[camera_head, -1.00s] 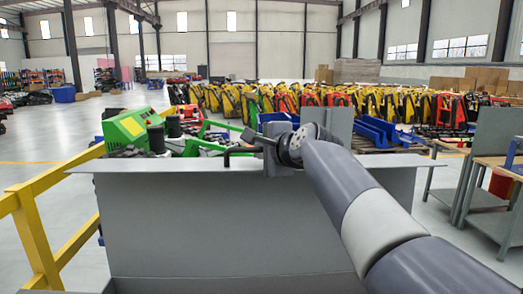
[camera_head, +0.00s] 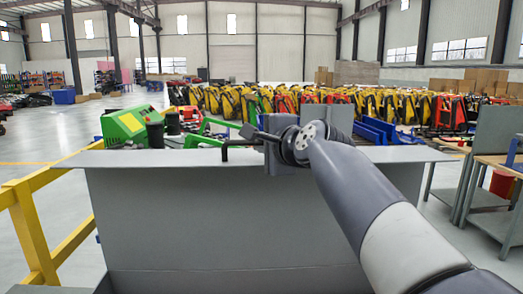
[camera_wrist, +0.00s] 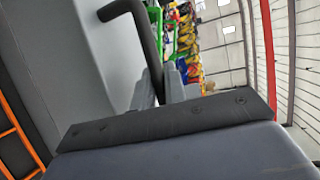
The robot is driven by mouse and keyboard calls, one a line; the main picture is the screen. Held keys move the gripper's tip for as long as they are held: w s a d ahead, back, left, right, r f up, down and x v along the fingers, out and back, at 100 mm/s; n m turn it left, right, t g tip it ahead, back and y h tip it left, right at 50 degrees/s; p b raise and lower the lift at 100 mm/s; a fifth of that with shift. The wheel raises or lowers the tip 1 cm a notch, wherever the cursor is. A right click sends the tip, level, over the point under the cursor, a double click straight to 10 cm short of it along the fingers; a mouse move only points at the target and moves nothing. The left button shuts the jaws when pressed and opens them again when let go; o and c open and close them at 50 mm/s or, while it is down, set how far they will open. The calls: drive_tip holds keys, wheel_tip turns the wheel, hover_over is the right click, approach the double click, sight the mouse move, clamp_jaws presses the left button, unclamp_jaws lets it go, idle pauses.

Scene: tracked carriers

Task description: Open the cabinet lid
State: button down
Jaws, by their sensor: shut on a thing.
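The cabinet lid (camera_head: 230,215) is a wide grey panel. It stands steeply raised in front of me in the head view, its flanged edge at the top. A dark bent bar handle (camera_head: 238,148) sits at that top edge, left of my gripper (camera_head: 266,150). My gripper is shut on the handle. In the wrist view, the handle (camera_wrist: 140,30) runs down between the fingers (camera_wrist: 160,90), and the grey lid (camera_wrist: 55,60) fills the left side. The finger tips are partly hidden behind my wrist housing.
A yellow railing (camera_head: 35,225) stands at the left. A green machine (camera_head: 130,125) shows behind the lid. Wooden-topped workbenches (camera_head: 495,165) and a red bin (camera_head: 502,183) are at the right. Open floor (camera_head: 50,130) lies at the far left.

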drive_tip(key=shift+n+t, duration=0.3)
drive_tip(key=shift+t, duration=0.1)
drive_tip(key=s+b, duration=0.2)
drive_tip(key=s+f+b, duration=0.1)
drive_tip(key=s+b, duration=0.1)
drive_tip(key=shift+s+f, duration=0.2)
drive_tip(key=shift+s, duration=0.1)
drive_tip(key=c, duration=1.5)
unclamp_jaws()
drive_tip(key=shift+o, duration=0.2)
drive_tip(key=b+v, duration=0.1)
drive_tip(key=v, duration=0.9)
drive_tip(key=shift+s+d+b, duration=0.25)
drive_tip(key=shift+s+b, duration=0.1)
